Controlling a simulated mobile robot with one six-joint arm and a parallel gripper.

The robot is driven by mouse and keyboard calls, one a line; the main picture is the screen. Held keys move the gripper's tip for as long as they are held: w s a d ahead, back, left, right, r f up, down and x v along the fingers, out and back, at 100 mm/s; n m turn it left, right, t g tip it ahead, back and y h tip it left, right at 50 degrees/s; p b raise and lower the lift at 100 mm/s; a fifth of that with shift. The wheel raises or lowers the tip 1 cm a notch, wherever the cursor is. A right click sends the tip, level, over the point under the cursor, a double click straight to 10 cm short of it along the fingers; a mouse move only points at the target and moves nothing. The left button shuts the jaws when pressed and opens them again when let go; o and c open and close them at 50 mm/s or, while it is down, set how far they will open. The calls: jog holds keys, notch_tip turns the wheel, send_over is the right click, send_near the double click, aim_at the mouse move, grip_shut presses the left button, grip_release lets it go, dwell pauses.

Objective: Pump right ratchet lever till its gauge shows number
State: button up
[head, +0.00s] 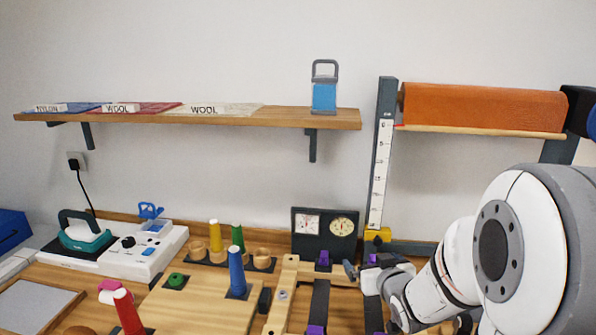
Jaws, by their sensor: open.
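Two dark strips with purple parts lie in front: the left strip (320,298) is largely clear, while the right strip (373,314) is partly hidden by my arm. They look like the ratchet levers, but I cannot be sure. My gripper (360,267) is open near the right strip's far purple part (373,258). I cannot tell whether it touches it.
A wooden bar (284,293) lies left of the strips. Thread cones, including a blue one (237,270), stand further left. A white power unit (145,252) is at the back left. A vertical ruler post (381,175) and an orange roll (480,107) rise behind my arm.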

jog(key=s+a+r+g, duration=0.1)
jog(key=s+g, duration=0.4)
jog(key=s, duration=0.6)
jog(key=s+a+r+m+g+h, duration=0.1)
jog(key=s+a+g, duration=0.3)
jog(key=s, duration=0.8)
jog(key=shift+s+g, duration=0.25)
jog(key=shift+g, duration=0.75)
